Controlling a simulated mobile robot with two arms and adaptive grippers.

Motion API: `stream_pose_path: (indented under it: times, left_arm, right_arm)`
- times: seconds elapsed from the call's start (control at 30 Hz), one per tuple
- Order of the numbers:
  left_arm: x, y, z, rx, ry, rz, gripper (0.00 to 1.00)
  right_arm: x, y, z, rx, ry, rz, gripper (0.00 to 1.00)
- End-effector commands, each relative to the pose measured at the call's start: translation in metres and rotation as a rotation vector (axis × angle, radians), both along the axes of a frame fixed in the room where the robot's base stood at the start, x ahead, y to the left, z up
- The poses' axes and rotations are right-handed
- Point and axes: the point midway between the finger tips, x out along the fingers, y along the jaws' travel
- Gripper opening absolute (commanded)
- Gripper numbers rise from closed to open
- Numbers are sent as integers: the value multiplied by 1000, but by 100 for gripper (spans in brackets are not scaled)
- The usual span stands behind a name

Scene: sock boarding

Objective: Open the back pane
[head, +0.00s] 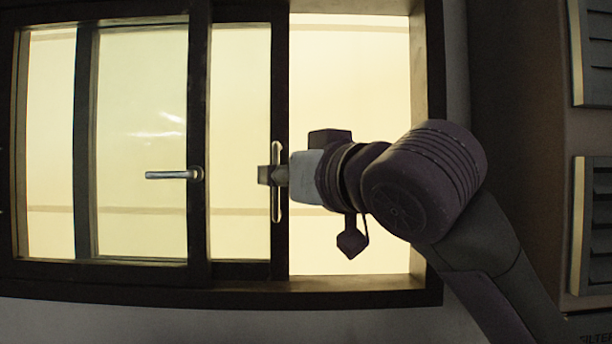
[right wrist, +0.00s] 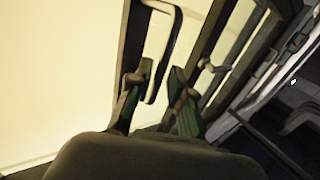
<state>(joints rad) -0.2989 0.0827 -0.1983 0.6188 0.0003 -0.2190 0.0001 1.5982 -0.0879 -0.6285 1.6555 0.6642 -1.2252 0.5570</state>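A dark-framed sliding window fills the left and middle of the head view. The back pane (head: 238,150) shows between the front pane's stile and its own right stile. The front pane (head: 142,130) overlaps it on the left and hides the rest. A vertical bar handle (head: 276,205) is on the back pane's right stile; it also shows in the right wrist view (right wrist: 177,40). My right gripper (head: 268,175) is at this handle, its fingers (right wrist: 157,92) apart near the handle's lower end in the wrist view. Contact is not clear. My left gripper is out of view.
A lever handle (head: 174,175) sticks out from the front pane, left of my right gripper. A bright gap (head: 350,90) lies between the back pane's stile and the right jamb (head: 434,60). Louvred shutters (head: 592,220) stand at the far right.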

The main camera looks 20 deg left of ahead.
Motion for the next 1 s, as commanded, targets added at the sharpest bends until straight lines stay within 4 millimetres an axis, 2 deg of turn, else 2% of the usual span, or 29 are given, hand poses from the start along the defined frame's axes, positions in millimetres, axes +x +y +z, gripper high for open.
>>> stream_pose_path:
  times: [0.3, 0.5, 1.0]
  left_arm:
    - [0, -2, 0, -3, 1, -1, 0]
    - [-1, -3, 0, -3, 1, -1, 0]
    - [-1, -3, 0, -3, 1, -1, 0]
  right_arm:
    - [-44, -51, 0, 1, -3, 0, 20]
    - [-62, -72, 0, 1, -2, 1, 20]
    - [-67, -77, 0, -1, -1, 1, 20]
